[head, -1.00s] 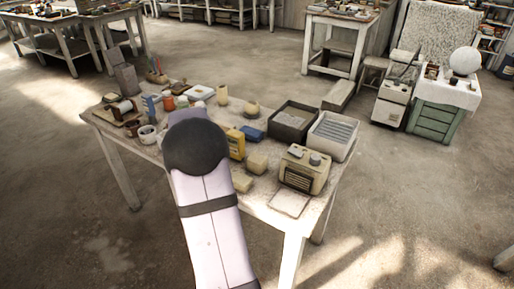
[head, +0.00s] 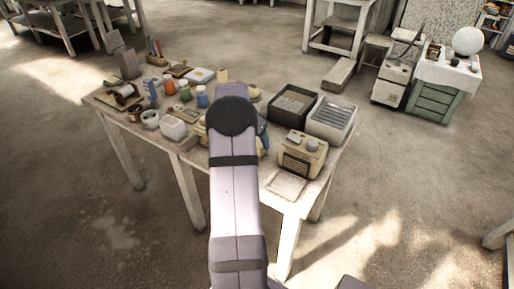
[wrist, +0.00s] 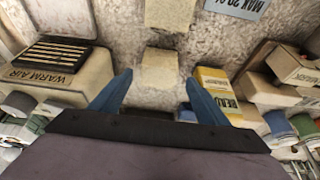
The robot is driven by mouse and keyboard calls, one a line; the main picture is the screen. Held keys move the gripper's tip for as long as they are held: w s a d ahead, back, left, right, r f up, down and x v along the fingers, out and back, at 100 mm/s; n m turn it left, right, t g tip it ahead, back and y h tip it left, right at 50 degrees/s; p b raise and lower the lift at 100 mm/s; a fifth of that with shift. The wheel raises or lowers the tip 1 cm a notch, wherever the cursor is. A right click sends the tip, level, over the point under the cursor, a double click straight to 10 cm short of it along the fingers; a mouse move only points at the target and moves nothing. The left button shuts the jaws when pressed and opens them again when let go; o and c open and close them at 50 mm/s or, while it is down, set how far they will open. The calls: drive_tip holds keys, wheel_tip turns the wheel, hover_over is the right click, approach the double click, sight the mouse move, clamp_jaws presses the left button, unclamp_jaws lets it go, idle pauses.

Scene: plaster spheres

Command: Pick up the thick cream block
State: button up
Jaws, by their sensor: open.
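In the wrist view, a cream block (wrist: 160,66) lies on the worn pale tabletop, just beyond and between my gripper's fingertips. My gripper (wrist: 159,78) is open, with its two blue fingers apart and nothing held. A second cream block (wrist: 172,12) lies farther up, cut by the top edge of the picture. I cannot tell for certain which of the two is the thick one. In the head view my arm hides both blocks and my gripper.
A cream heater marked WARM AIR (wrist: 62,72) stands to the left in the wrist view. A yellow box (wrist: 215,82) stands close by the right finger, with cartons (wrist: 285,68) beyond. In the head view, a dark bin (head: 293,104) and a pale bin (head: 332,118) stand at the back right.

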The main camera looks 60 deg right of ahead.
drive_tip(key=shift+p+x, duration=1.2)
drive_tip(key=shift+x, duration=1.35)
drive_tip(key=shift+s, duration=0.15)
drive_tip(key=shift+c, duration=0.4)
drive_tip(key=c, duration=1.3)
drive_tip(key=shift+r, duration=0.1)
drive_tip(key=shift+c, duration=0.2)
